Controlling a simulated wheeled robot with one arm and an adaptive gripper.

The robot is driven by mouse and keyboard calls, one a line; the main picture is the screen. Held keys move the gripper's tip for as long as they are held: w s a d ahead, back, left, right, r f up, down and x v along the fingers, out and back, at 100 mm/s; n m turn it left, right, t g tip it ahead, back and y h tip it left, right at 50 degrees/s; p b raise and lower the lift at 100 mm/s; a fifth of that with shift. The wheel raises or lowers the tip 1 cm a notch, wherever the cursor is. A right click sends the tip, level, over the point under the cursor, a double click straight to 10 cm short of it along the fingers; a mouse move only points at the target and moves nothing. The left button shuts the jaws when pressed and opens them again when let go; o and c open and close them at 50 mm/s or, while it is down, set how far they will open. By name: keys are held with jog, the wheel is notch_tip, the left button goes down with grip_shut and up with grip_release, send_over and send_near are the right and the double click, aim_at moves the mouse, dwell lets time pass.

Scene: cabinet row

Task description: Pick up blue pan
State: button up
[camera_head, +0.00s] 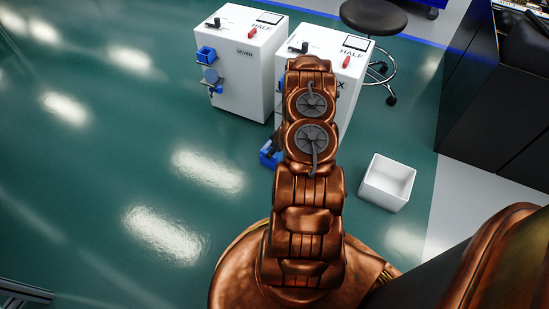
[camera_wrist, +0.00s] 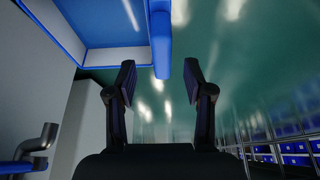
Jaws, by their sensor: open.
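In the head view a blue piece (camera_head: 268,155), likely the same pan, shows beside the right white cabinet, partly hidden by my arm. My gripper (camera_wrist: 159,70) is open, one dark finger on each side of the pan's thick edge. The end of that edge lies between the fingertips in the picture. I cannot tell whether they touch it. In the head view my arm mostly hides the gripper.
A grey pipe fitting (camera_wrist: 38,148) is at the wrist view's lower left. A white bin (camera_head: 388,182) and a stool (camera_head: 373,17) stand right. Floor at left is clear.

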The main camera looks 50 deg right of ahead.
jog(key=b+x, duration=0.1)
jog(key=x, duration=0.3)
jog(key=shift+w+a+b, duration=0.15)
jog(key=shift+w+b, duration=0.05)
jog(key=shift+b, duration=0.1)
jog(key=shift+c, duration=0.4)
grip_shut()
